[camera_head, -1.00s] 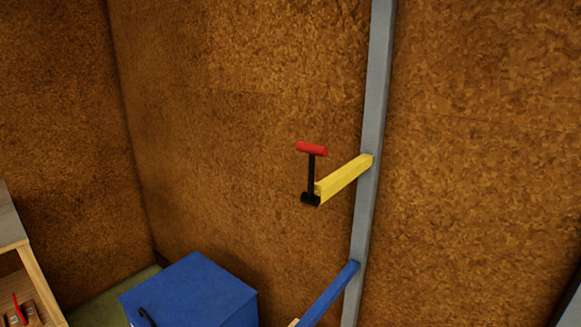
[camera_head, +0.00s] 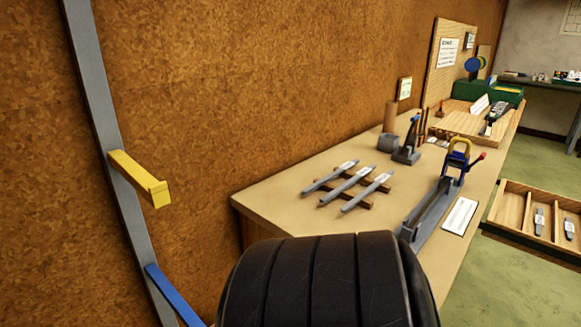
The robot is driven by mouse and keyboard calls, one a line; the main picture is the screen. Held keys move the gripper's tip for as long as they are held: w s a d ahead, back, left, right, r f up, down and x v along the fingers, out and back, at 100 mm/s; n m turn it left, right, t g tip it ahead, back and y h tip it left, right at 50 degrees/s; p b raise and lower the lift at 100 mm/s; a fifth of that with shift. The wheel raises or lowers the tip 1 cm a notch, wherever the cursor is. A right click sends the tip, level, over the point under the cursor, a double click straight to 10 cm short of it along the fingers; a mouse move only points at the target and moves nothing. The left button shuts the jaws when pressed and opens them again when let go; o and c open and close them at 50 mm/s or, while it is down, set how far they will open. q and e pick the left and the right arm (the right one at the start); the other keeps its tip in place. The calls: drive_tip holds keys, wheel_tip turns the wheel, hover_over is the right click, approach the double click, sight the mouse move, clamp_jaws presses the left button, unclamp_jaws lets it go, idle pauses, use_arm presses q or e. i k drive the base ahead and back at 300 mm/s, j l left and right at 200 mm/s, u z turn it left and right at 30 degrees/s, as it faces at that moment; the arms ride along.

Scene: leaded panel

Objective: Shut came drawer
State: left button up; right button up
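A shallow wooden drawer (camera_head: 514,197) with upright dividers shows at the right edge, on the far right of the bench and over the green floor. It stands open, so I see into its compartments, where a few grey pieces with pale labels lie. Its right part is cut off by the picture edge, and I cannot tell what it slides into. Neither of my grippers is in view. A large black ribbed form, which looks like part of my own arm, fills the bottom middle and hides the near part of the bench.
A long bench (camera_head: 285,195) runs along the brown wall, holding grey strips (camera_head: 345,182), a grey channel tool with a yellow-and-blue clamp (camera_head: 457,155) and a wooden tray (camera_head: 465,122). A grey post (camera_head: 95,90) with yellow (camera_head: 140,180) and blue arms juts out at left.

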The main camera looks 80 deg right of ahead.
sight(510, 220)
drive_tip(key=k+z, duration=0.15)
drive_tip(key=z, duration=1.6)
drive_tip(key=k+l+z, duration=0.15)
drive_tip(key=z, duration=0.25)
drive_tip(key=k+l+z, duration=0.15)
drive_tip(key=l+z, duration=0.3)
drive_tip(key=k+l+z, duration=0.1)
drive_tip(key=z, duration=0.3)
drive_tip(key=l+z, duration=0.6)
drive_tip(key=l, duration=1)
drive_tip(key=i, duration=0.05)
